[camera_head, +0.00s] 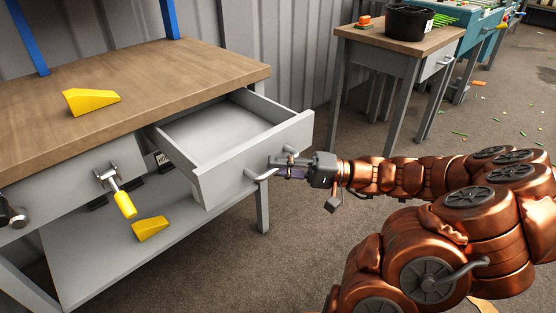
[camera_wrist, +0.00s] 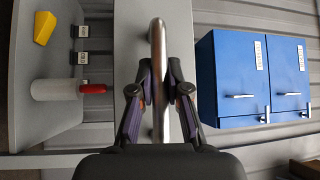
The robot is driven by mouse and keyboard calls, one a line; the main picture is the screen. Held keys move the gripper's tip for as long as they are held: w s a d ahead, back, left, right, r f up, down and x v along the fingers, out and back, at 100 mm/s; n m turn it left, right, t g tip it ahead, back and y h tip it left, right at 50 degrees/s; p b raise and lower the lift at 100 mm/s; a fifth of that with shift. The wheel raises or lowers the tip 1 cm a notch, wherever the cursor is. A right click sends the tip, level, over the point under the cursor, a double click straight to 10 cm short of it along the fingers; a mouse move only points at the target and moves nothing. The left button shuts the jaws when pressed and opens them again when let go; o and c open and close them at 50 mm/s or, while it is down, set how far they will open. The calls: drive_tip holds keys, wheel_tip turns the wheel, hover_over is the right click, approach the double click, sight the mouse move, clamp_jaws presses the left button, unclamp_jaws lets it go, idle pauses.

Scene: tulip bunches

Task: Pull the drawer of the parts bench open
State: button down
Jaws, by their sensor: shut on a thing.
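The parts bench (camera_head: 215,62) has a wooden top and a grey frame. Its right drawer (camera_head: 225,170) stands pulled well out, and its inside looks empty. A bar handle (camera_head: 262,175) is on the drawer front; the handle also shows upright in the wrist view (camera_wrist: 157,45). My gripper (camera_head: 290,165) is at the drawer front, shut on the handle. In the wrist view my gripper (camera_wrist: 158,88) has one finger on each side of the bar.
Yellow wedges lie on the bench top (camera_head: 90,101) and the lower shelf (camera_head: 151,228). A second bench (camera_head: 385,38) with a black bucket (camera_head: 408,22) stands behind right. Blue cabinets (camera_wrist: 232,75) show in the wrist view.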

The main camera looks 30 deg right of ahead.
drive_tip(key=shift+s, duration=0.1)
drive_tip(key=c, duration=1.1)
unclamp_jaws()
drive_tip(key=shift+c, duration=0.2)
drive_tip(key=shift+d, duration=0.1)
drive_tip(key=v, duration=1.2)
